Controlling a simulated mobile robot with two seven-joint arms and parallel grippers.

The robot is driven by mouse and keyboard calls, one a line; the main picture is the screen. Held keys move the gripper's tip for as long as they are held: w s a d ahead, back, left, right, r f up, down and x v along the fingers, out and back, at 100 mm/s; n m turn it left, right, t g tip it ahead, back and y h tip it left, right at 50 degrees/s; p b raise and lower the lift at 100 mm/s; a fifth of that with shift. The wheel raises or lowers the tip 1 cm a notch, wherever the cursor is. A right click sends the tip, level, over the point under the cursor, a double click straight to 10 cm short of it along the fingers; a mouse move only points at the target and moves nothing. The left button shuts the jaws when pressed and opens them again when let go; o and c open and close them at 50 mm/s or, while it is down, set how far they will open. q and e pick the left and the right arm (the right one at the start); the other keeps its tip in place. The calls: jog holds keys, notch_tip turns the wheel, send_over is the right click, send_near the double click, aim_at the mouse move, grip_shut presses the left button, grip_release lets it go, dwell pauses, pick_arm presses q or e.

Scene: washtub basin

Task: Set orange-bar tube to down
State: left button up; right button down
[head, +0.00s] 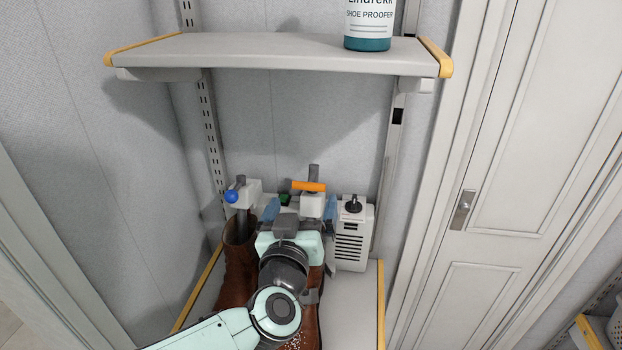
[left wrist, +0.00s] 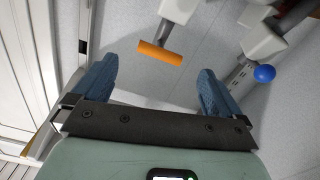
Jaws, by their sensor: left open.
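The orange bar (head: 309,186) is a short crossbar on a white block with a grey tube (head: 314,170) rising behind it. My left gripper (head: 301,209) is in front of the bar and slightly below it, its blue fingers spread apart and empty. In the left wrist view, the orange bar (left wrist: 160,53) lies beyond the open fingers (left wrist: 156,82), between them and not visibly touched. My arm hides the lower part of the tube's mount. My right gripper is not in view.
A blue ball knob (head: 231,196) sits on a second tube mount at left, over a brown boot (head: 240,255). A vented white box (head: 350,240) with a black knob stands close at right. A shelf (head: 270,55) with a bottle (head: 368,25) hangs above.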

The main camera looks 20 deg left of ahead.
aim_at(311, 197)
pick_arm(q)
jog(key=x, duration=1)
jog(key=shift+w+p, duration=0.1)
jog(key=shift+p, duration=0.3)
jog(key=c, duration=1.3)
jog(key=f+b, duration=0.1)
jog(key=f, duration=0.1)
jog(key=s+f+b, duration=0.1)
jog(key=f+b, duration=0.1)
jog(key=shift+s+d+f, duration=0.15)
jog(key=shift+d, duration=0.05)
jog(key=o, duration=1.3)
